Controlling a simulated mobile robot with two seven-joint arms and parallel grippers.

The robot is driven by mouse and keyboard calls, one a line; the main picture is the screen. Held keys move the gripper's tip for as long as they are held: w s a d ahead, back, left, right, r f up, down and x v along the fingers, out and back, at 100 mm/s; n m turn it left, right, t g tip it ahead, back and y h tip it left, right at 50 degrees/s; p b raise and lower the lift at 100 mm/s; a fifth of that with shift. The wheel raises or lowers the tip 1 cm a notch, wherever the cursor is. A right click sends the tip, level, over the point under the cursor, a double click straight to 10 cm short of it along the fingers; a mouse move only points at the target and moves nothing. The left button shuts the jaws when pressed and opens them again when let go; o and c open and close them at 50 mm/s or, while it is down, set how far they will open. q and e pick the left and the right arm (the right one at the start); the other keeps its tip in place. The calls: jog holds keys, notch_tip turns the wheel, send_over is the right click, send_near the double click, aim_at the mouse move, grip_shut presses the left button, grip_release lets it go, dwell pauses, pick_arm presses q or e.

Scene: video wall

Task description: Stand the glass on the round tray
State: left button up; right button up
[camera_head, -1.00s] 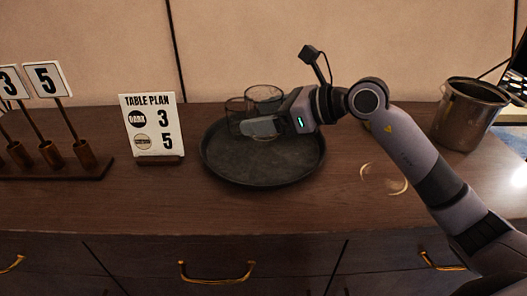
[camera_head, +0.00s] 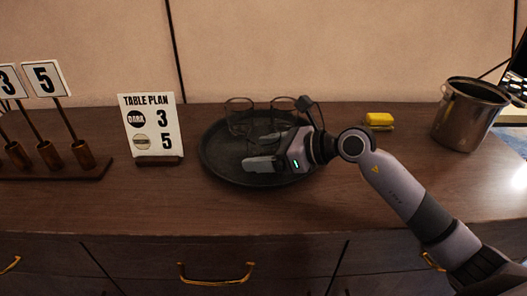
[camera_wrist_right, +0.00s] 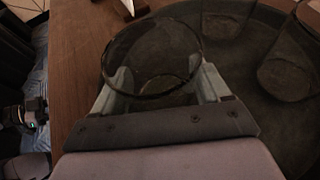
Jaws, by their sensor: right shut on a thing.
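The round dark tray (camera_head: 222,163) lies on the wooden counter; its curved rim also shows in the wrist view (camera_wrist_right: 262,115). My right gripper (camera_head: 264,150) is over the tray's middle, shut on a clear glass (camera_wrist_right: 152,58) that appears upright between the fingers in the wrist view. In the head view this glass is hard to make out, and I cannot tell whether its base touches the tray. Two other clear glasses stand toward the tray's back, one at left (camera_head: 239,116) and one at right (camera_head: 283,106), partly behind my gripper.
A table plan sign (camera_head: 151,128) stands left of the tray, with a rack of number cards (camera_head: 60,165) further left. A yellow block (camera_head: 379,119) and a metal bucket (camera_head: 468,115) are at right. The counter in front of the tray is clear.

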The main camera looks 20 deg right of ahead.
jog(key=o, duration=1.3)
jog(key=shift+f, duration=0.1)
jog(key=shift+r, duration=0.2)
jog(key=v, duration=1)
jog(key=shift+s+d+b, duration=0.1)
jog(key=shift+d+b, duration=0.2)
jog(key=shift+b, duration=0.05)
jog(key=shift+v, duration=0.75)
jog(key=shift+a+r, duration=0.1)
